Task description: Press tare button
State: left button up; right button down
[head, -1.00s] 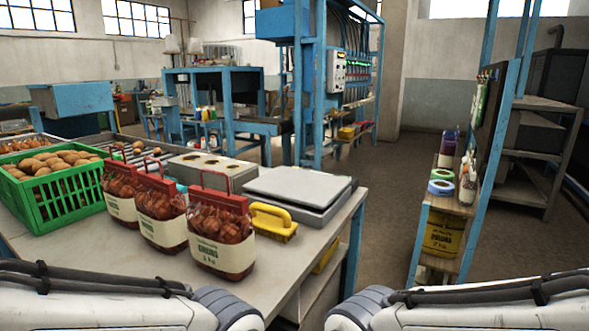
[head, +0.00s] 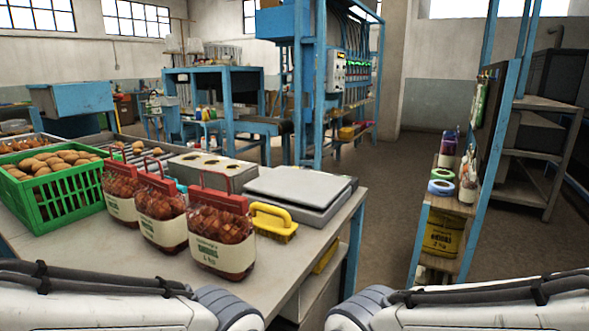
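A flat grey scale (head: 302,188) with a light square plate lies near the right end of the table, behind a yellow-handled brush (head: 274,222). Its tare button cannot be made out from here. Both of my arms come in along the bottom edge, but neither gripper is in the picture, so their distance from the scale does not show.
Three sacks with red handles (head: 221,238) stand in a row on the table (head: 110,276). A green crate of potatoes (head: 62,206) is at the left. A metal box with holes (head: 208,171) sits behind the sacks. A shelf (head: 447,206) stands right, across open floor.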

dwell(0.8)
notch_tip(320, 180, up, 13)
jog(key=p, duration=1.3)
